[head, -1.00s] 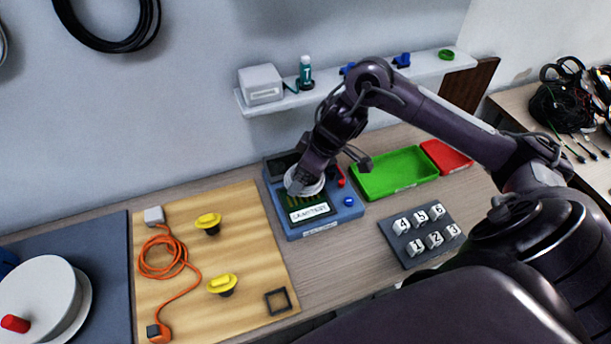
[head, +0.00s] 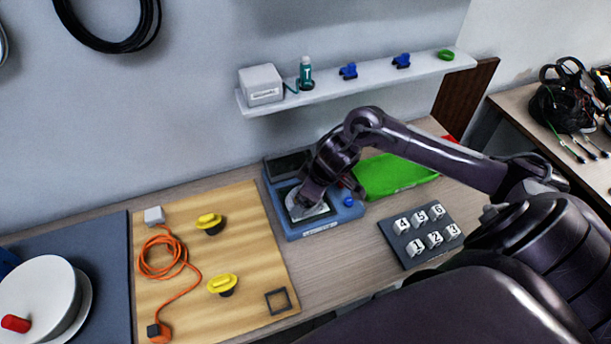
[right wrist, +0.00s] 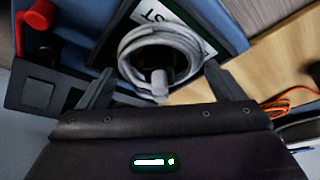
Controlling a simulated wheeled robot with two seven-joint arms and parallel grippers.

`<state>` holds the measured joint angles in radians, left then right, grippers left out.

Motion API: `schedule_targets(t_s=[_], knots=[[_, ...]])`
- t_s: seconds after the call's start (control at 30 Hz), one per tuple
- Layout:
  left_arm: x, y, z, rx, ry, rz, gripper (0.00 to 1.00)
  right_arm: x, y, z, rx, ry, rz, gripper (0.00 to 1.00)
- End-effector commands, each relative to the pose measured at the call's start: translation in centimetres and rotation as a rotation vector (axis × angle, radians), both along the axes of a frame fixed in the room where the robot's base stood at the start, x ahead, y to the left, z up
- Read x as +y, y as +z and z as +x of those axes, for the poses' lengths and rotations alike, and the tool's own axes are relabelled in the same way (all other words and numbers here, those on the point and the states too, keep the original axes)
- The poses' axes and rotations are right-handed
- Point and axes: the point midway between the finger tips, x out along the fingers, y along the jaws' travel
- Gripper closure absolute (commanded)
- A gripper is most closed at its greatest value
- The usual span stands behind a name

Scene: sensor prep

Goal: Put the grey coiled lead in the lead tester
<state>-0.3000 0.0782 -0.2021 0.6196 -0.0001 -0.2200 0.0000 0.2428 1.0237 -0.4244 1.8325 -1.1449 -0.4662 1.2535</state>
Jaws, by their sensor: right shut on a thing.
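In the head view, the grey coiled lead (head: 296,207) is at the tester's dark recess, partly hidden by my right gripper (head: 304,203). In the right wrist view, the coil (right wrist: 160,50) lies between the two fingers of my right gripper (right wrist: 155,85), over the tester's recess and its white label. My right gripper is shut on the coil. I cannot tell whether the coil touches the recess floor. My left gripper is not in view.
A green tray (head: 395,176) lies right of the tester, and a block of numbered buttons (head: 420,237) in front of it. The wooden board (head: 250,250) carries an orange lead (head: 160,262) and yellow knobs. A shelf (head: 350,86) runs above.

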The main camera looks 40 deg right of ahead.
Motion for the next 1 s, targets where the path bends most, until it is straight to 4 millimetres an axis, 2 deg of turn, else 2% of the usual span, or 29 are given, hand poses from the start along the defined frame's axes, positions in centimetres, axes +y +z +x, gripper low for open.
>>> schedule_targets(t_s=[0.03, 0.07, 0.13, 0.4, 0.53, 1.0], knots=[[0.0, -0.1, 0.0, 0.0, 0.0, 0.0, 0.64, 0.0, -0.3, 0.0, 0.001, 0.0, 0.0, 0.36], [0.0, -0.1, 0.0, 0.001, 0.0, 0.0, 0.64, 0.0, -0.2, 0.0, 0.001, 0.0, 0.0, 0.09], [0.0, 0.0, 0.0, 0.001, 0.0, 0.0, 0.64, 0.0, -0.2, 0.0, 0.001, 0.0, 0.0, 0.0], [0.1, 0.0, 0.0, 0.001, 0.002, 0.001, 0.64, 0.0, -0.1, 0.0, 0.001, 0.0, 0.0, 0.0], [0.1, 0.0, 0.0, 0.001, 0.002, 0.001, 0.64, -0.2, 0.8, -0.2, -0.001, 0.001, -0.001, 0.0], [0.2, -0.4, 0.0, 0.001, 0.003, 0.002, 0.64, -2.1, 9.2, -3.3, 0.0, 0.002, -0.004, 0.0]])
